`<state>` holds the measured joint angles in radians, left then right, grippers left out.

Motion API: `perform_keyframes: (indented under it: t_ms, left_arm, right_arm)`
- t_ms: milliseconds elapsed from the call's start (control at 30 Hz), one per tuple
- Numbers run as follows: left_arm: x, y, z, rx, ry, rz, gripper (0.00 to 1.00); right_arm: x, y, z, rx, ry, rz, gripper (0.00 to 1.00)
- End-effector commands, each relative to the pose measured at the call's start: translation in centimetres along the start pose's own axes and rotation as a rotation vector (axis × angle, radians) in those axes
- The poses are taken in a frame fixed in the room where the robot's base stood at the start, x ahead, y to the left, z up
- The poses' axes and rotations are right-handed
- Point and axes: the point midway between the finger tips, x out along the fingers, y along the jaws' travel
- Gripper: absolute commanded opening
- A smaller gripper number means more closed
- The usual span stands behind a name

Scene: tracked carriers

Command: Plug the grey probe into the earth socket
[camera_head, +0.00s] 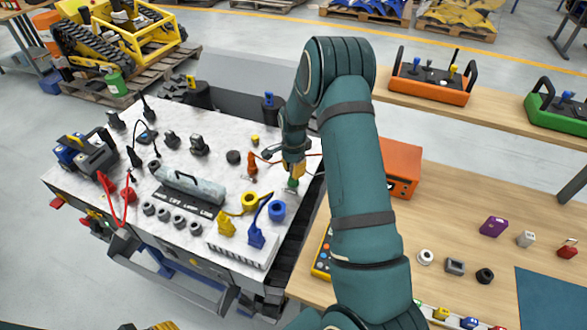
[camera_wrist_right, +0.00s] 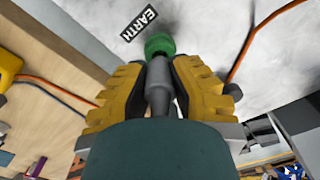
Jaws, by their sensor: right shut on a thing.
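My right gripper (camera_wrist_right: 160,88) is shut on the grey probe (camera_wrist_right: 160,92), which lies between its yellow fingers. In the head view the right gripper (camera_head: 294,170) points down at the right edge of the white bench top. The green earth socket (camera_wrist_right: 160,45) is straight ahead of the probe, beside a black EARTH label (camera_wrist_right: 139,23). The probe's front end overlaps the green socket in the wrist view; whether it is inside or just above cannot be told. The green socket (camera_head: 292,184) shows just under the fingers in the head view. Part of my left gripper (camera_head: 162,326) shows at the bottom edge.
Yellow (camera_head: 250,199) and blue (camera_head: 277,209) ring sockets, with plugs and cables, stand close by on the carrier top (camera_head: 120,185). An orange cable (camera_wrist_right: 265,28) runs beside the socket. An orange box (camera_head: 403,168) stands on the wooden table to the right.

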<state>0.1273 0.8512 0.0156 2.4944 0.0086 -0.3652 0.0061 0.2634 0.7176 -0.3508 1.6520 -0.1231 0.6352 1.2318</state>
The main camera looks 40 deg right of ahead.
Motion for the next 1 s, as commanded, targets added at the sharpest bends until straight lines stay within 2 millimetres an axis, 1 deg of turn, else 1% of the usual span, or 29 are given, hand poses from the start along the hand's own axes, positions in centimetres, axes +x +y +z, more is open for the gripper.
perform_keyframes:
  t_ms: [533,1000]
  left_arm:
    - [0.8,-0.3,0.1,0.0,0.0,0.0,0.47]
    - [0.8,-0.3,0.1,0.0,0.0,0.0,0.47]
  right_arm:
    - [1.3,0.0,0.0,0.0,0.0,-0.001,0.0]
    - [1.3,0.0,0.0,0.0,0.0,-0.001,0.0]
